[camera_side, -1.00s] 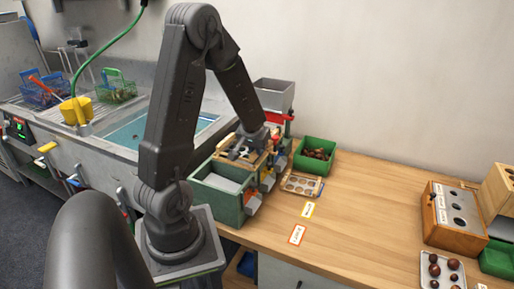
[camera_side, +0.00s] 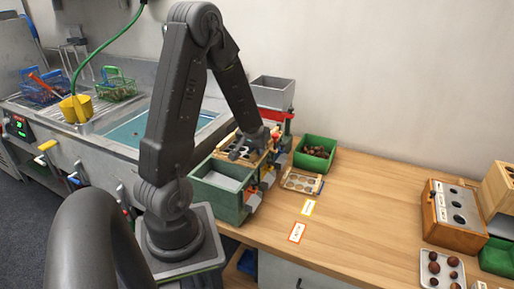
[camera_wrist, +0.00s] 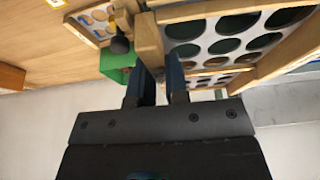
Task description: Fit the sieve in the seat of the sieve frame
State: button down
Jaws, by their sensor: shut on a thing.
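The sieve (camera_side: 235,154), a wooden-rimmed plate with round holes, is over the green sieve frame unit (camera_side: 229,207) in the side view. In the wrist view the sieve (camera_wrist: 188,29) fills the upper right, with large dark holes. My gripper (camera_side: 257,140) is at the sieve's right part; in the wrist view my gripper (camera_wrist: 160,68) is shut on a wooden piece at the sieve's edge. The seat is hidden under the sieve and my arm, so I cannot tell whether the sieve touches it.
A second holed plate (camera_side: 301,181) lies on the table beside the unit. A green bin (camera_side: 316,146) of chestnuts stands behind it. A grey hopper (camera_side: 273,92) rises at the back. The middle of the table is clear except for two labels (camera_side: 297,232).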

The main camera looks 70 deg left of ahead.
jog(key=c, duration=0.8)
grip_release()
jog(key=shift+a+r, duration=0.2)
jog(key=shift+r, duration=0.7)
jog(key=shift+d+r, duration=0.15)
jog(key=shift+r, duration=0.9)
jog(key=shift+d+r, duration=0.1)
jog(key=shift+r, duration=0.95)
